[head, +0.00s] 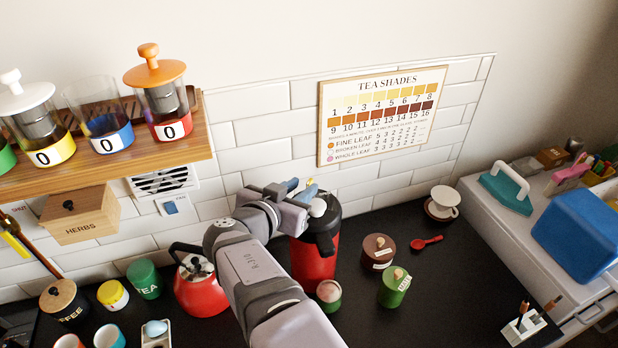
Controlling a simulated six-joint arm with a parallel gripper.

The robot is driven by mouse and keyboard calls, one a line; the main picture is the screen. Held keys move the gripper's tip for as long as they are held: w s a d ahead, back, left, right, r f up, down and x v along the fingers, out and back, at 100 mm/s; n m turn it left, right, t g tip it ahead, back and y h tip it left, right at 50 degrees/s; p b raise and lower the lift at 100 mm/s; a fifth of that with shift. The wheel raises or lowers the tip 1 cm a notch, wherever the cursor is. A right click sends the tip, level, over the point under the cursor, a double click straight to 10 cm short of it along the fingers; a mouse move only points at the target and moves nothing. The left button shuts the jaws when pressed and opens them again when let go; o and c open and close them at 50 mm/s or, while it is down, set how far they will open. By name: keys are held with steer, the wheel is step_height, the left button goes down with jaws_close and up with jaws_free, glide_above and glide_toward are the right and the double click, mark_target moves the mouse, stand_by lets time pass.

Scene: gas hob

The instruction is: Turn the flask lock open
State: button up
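The red flask (314,262) with a black top and spout stands upright on the dark counter near the tiled wall. My gripper (304,190) is at the upper left of the flask's top, with its bluish fingers close to it. A pale round knob (318,208) and a small yellow part show beside the fingers. The gripper and arm hide the flask's left side and part of its top. The lock cannot be made out clearly. I cannot tell whether the fingers touch the flask or how far apart they are.
A red kettle (197,287) stands left of my arm. A small round pot (329,293), a brown tin (378,250) and a green tin (393,287) stand close to the flask. The wooden shelf (110,172) with jars overhangs at left.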

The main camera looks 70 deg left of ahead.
mark_target(307, 184)
steer(key=shift+p+x, duration=1.25)
steer(key=shift+x, duration=1.2)
jaws_close()
